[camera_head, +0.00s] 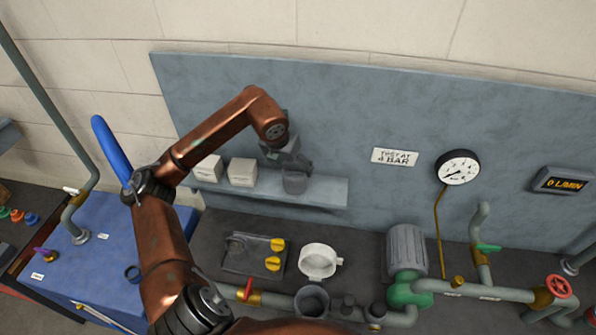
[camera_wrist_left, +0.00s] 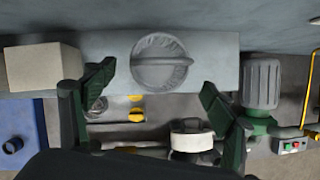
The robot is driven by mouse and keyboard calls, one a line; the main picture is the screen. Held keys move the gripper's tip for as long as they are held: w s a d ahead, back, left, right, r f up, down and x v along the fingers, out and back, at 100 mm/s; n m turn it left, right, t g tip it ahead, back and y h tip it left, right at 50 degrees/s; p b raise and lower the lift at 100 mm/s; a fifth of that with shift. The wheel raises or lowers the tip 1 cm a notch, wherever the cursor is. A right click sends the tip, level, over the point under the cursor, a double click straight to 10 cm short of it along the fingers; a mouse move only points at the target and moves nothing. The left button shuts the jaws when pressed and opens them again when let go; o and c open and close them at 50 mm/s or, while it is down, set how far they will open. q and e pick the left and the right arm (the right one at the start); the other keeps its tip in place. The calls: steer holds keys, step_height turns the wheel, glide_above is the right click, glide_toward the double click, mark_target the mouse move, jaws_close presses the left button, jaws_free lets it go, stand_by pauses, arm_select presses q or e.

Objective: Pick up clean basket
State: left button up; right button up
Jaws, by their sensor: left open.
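The clean basket (camera_head: 295,183) is a grey round cup on the wall shelf. In the left wrist view the basket (camera_wrist_left: 160,72) shows from above as a grey disc with a bar across it. My left gripper (camera_head: 290,160) is just above it, partly hiding it in the head view. In the left wrist view the open fingers (camera_wrist_left: 158,88) stand apart to the left and right, a little nearer the camera than the basket. I cannot tell whether they touch it. My right gripper is out of view.
Two pale boxes (camera_head: 242,172) stand left of the basket on the shelf (camera_head: 325,190). Below are a tray with yellow knobs (camera_head: 274,263), a white ring (camera_head: 318,262), an open grey pot (camera_head: 312,300) and a pump motor (camera_head: 407,250). The shelf's right end is clear.

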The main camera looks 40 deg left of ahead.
mark_target(295, 175)
arm_select(q)
steer(key=p+x, duration=0.2)
steer(key=x, duration=0.5)
steer(key=shift+s+f, duration=0.1)
steer(key=shift+a+f, duration=0.1)
steer(key=shift+f, duration=0.3)
steer(key=c, duration=1.3)
steer(key=shift+c, duration=0.3)
steer(key=shift+r, duration=0.15)
